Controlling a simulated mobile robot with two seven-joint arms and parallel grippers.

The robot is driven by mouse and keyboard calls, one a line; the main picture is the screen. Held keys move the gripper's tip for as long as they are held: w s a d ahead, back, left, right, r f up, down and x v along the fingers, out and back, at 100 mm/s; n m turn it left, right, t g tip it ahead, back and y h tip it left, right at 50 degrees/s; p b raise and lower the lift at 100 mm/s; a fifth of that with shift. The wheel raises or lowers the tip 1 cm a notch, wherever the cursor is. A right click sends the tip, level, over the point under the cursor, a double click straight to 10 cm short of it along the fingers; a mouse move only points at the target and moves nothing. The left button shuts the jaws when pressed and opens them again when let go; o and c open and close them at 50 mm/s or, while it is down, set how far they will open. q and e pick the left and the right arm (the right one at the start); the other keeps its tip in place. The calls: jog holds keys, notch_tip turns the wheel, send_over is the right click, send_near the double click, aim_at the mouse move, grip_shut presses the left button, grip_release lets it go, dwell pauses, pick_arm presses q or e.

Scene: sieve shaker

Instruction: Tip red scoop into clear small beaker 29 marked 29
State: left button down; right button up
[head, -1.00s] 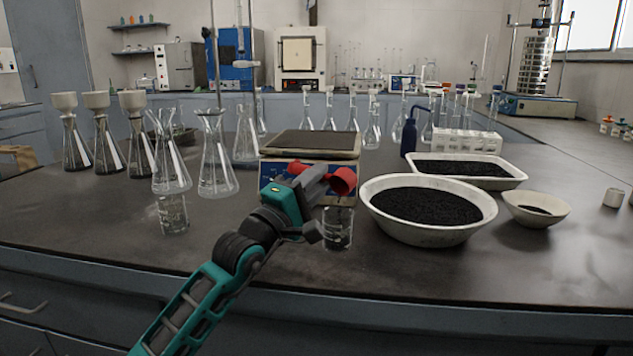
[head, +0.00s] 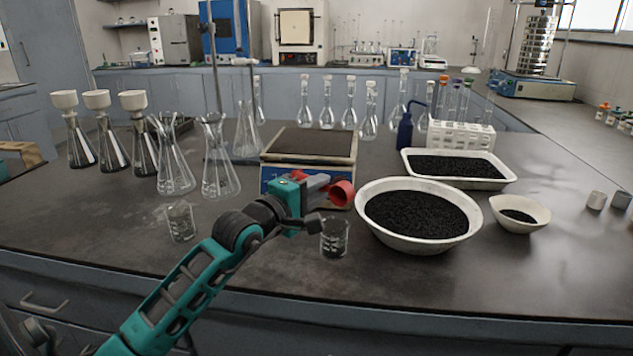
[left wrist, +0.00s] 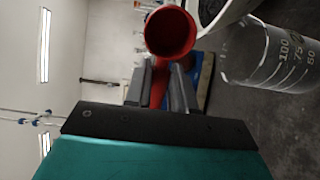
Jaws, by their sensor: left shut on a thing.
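My left gripper (head: 318,187) is shut on the handle of the red scoop (head: 342,193). The scoop's cup is above and slightly right of a small clear beaker (head: 334,238) that has dark grains at its bottom. In the left wrist view the scoop's round mouth (left wrist: 170,32) faces the camera, and its inside looks plain red. A clear beaker with marks 100, 75 and 50 (left wrist: 275,55) is right of it there. Another small clear beaker (head: 181,222) stands to the left on the bench. I cannot read a number 29 on either beaker. My right gripper is not in view.
A large white bowl of black grains (head: 385,235) stands just right of the scoop. Behind are a balance (head: 310,142) and a white tray of black grains (head: 460,182). Several glass flasks (head: 218,178) stand at left. A small bowl (head: 537,214) is at right.

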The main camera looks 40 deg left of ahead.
pick_arm(q)
jog(key=g+p, duration=0.1)
jog(key=p, duration=0.2)
jog(key=r+g+p, duration=0.1)
jog(key=p, duration=0.3)
jog(key=r+g+p, duration=0.1)
jog(key=g+p, duration=0.1)
jog(key=p, duration=0.1)
jog(key=shift+w+r+p, duration=0.1)
jog(key=shift+w+p, duration=0.3)
jog(key=shift+f+g, duration=0.3)
jog(key=shift+f, duration=0.05)
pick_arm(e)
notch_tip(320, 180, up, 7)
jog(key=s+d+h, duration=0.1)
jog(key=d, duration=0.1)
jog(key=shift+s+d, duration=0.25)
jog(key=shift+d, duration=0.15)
